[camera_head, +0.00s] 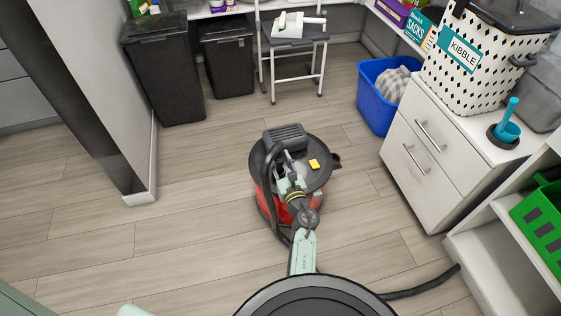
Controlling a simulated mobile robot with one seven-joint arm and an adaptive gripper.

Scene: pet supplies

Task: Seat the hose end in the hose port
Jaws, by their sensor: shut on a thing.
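A canister vacuum (318,178) with a red body and black lid stands on the floor in the middle of the view. My gripper (280,172) is over the lid's left part, reaching away from me. It is shut on the end of the black hose (267,180), which loops up beside it and hangs down the vacuum's left side. The hose end itself is mostly hidden by my gripper and wrist. A dark stub sticks out at the lid's right edge; I cannot tell whether it is the hose port. I cannot tell whether the hose end touches a port.
A white drawer cabinet (433,160) and a blue bin (374,108) stand to the right. A step stool (293,38) and dark bins (165,75) are behind. A wall end (95,75) is at left. Wooden floor around the vacuum is clear.

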